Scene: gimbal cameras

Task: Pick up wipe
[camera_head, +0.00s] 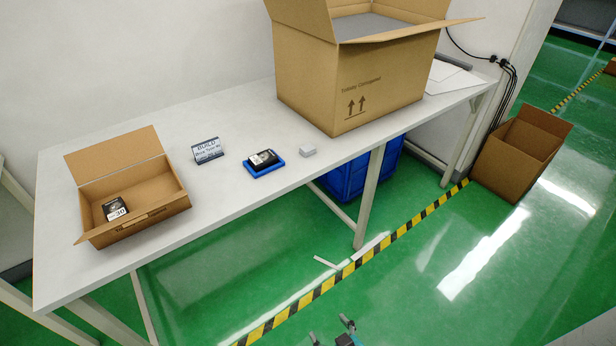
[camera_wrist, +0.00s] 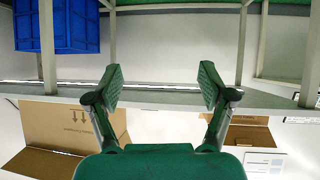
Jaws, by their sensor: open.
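A small pale grey-white block (camera_head: 308,150) lies on the white table near its front edge; it may be the wipe, but it is too small to tell. Just left of it, a black item (camera_head: 263,157) sits in a blue tray (camera_head: 269,171). My gripper (camera_head: 330,332) shows at the bottom edge of the head view, out in front of the table and well apart from the block. In the wrist view my gripper (camera_wrist: 160,75) has its two green-padded fingers wide apart with nothing between them. I cannot make out the block in the wrist view.
On the table (camera_head: 233,118) stand a large open carton (camera_head: 330,84), a small open carton (camera_head: 147,226) holding a black item, and a sign (camera_head: 207,150). A blue bin (camera_head: 345,182) is under the table. Another carton (camera_head: 517,155) stands on the floor at right. Yellow-black tape (camera_head: 385,241) crosses the green floor.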

